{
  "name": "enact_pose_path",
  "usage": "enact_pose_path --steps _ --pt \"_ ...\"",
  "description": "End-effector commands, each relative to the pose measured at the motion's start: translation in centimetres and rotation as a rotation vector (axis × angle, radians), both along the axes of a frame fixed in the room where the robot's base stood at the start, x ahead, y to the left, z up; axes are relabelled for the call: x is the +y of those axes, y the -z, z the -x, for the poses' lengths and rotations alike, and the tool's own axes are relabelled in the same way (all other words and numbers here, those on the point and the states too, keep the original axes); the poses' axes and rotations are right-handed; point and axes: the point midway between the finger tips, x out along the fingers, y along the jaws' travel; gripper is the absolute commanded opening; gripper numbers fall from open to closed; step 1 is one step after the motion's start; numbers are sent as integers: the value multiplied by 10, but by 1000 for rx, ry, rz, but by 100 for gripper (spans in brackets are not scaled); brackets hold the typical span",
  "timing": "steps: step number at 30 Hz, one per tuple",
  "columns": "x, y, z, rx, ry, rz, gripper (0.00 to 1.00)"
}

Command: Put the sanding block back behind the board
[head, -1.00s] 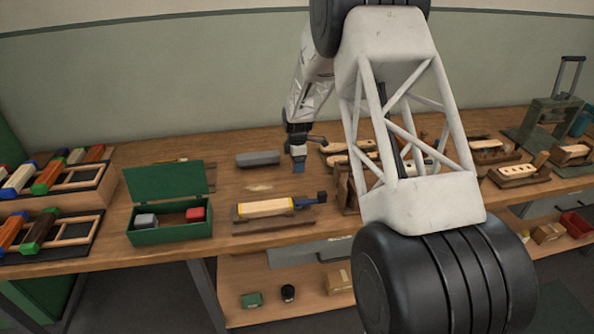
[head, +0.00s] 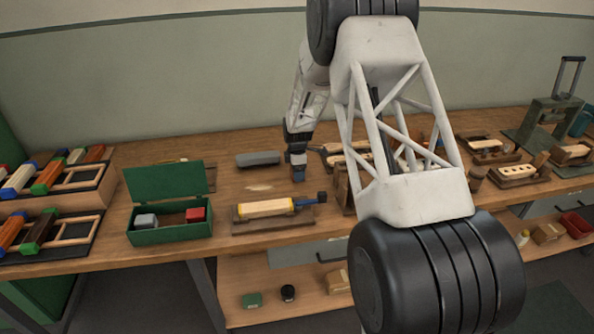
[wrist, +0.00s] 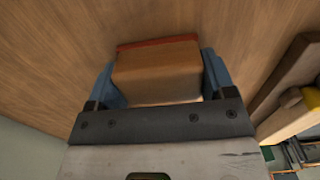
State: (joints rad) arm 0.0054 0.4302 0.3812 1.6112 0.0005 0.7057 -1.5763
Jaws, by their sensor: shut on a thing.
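My gripper (head: 298,172) is over the middle of the workbench, behind the board. In the wrist view its blue fingers are shut on the sanding block (wrist: 158,72), a tan block with a reddish-brown layer along its far edge. The bench wood shows beyond it; I cannot tell whether the block touches the bench. The board (head: 263,208), pale with yellow edging, lies in a dark wooden holder in front of my gripper, with a blue and dark clamp at its right end. In the head view the block is mostly hidden by the fingers.
A grey block (head: 257,158) lies left of my gripper. An open green box (head: 170,234) with a grey and a red block stands front left. Wooden tools and brush blocks (head: 518,171) lie to the right. A pale dusty patch of bench lies between the grey block and the board.

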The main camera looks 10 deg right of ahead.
Motion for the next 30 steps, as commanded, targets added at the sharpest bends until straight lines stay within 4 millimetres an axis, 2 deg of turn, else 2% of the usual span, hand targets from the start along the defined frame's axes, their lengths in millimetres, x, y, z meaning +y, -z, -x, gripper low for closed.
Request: enact_pose_path --steps 7,8,12,23,30 --pt "0 3 0 0 0 0 50" --pt "0 3 0 0 0 0 79" --pt "0 3 0 0 0 0 100" --pt "0 0 0 0 0 0 100" --pt "0 -19 0 -2 0 0 100"
